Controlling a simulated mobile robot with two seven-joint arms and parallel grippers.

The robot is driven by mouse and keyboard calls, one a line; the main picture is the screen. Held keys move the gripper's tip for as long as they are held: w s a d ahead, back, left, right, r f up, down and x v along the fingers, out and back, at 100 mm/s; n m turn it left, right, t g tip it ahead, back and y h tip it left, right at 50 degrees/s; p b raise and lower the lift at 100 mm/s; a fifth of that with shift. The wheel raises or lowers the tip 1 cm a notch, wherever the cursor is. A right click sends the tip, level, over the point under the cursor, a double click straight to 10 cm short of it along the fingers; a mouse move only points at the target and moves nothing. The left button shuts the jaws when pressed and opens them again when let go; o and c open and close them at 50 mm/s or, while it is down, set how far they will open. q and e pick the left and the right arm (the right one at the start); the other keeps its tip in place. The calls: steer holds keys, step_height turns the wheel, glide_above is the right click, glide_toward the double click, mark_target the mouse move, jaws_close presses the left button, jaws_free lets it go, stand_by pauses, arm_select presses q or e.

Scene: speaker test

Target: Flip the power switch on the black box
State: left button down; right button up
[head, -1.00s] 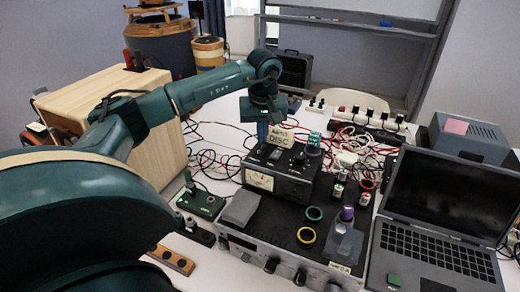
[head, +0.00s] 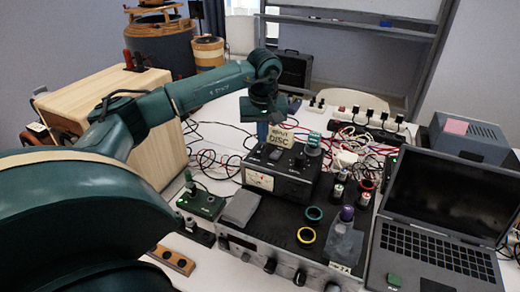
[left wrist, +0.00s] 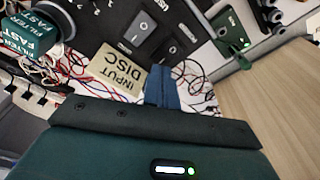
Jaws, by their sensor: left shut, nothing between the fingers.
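The black box (head: 262,180) with a white meter stands on a larger instrument at the middle of the head view. Its top carries dark rocker switches; in the left wrist view one rocker switch (left wrist: 165,50) is near the fingertips and another (left wrist: 139,28) lies farther off. A cream "INPUT DISC" tag (head: 281,143) is by the box's back edge, and it also shows in the left wrist view (left wrist: 117,68). My left gripper (head: 262,135) points down behind the box, its blue fingers (left wrist: 160,82) shut and empty, close beside the tag. Contact cannot be told. My right gripper is out of view.
A laptop (head: 445,205) stands at the right. The larger instrument (head: 290,238) carries coloured rings and small parts. Tangled cables and a power strip (head: 360,120) lie behind the box. A wooden case (head: 110,110) stands at the left under my arm.

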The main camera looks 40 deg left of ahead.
mark_target(263, 147)
arm_select(q)
steer(key=shift+f, duration=0.45)
steer(key=shift+f+b, duration=0.5)
steer(key=shift+b, duration=0.05)
stand_by(0.3)
step_height(263, 147, up, 7)
steer(key=p, duration=0.6)
steer(key=shift+r, duration=0.15)
stand_by(0.4)
